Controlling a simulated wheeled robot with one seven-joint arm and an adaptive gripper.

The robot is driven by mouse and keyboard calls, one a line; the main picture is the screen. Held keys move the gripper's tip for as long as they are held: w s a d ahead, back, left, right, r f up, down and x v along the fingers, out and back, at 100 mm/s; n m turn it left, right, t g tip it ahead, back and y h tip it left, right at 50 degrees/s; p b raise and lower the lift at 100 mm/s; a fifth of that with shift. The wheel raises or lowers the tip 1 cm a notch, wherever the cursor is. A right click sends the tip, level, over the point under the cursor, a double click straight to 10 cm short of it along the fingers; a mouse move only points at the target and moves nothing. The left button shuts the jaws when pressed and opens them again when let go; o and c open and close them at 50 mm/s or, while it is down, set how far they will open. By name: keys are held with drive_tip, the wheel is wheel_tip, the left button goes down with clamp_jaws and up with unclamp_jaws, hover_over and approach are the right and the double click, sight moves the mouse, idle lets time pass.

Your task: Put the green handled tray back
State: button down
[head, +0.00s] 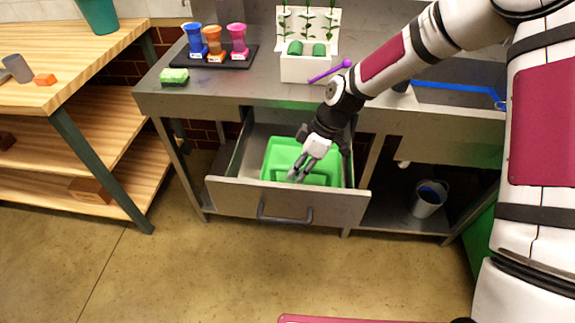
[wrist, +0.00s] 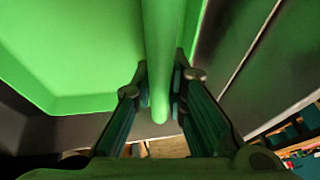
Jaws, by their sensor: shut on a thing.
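The green handled tray (head: 273,155) is inside the open drawer (head: 225,195) of the metal bench in the head view. My gripper (head: 296,176) reaches down into the drawer over the tray. In the wrist view the tray (wrist: 70,50) fills the upper left, and its green handle bar (wrist: 160,60) runs between the two fingers. My gripper (wrist: 161,95) is shut on the handle. The tray's underside and its contact with the drawer floor are hidden.
The drawer is pulled out, with a dark handle (head: 285,214) on its front. On the bench top are a black stand with coloured cups (head: 213,45), a green sponge (head: 174,76), a white planter box (head: 304,68) and a purple tool (head: 330,72). A bucket (head: 428,199) stands on the lower shelf.

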drive_tip(key=w+a, duration=0.2)
drive_tip(key=a, duration=0.1)
drive_tip(key=shift+w+f, duration=0.15)
drive_tip(key=shift+w, duration=0.25)
drive_tip(key=shift+f, duration=0.6)
drive_tip(key=c, duration=1.6)
unclamp_jaws()
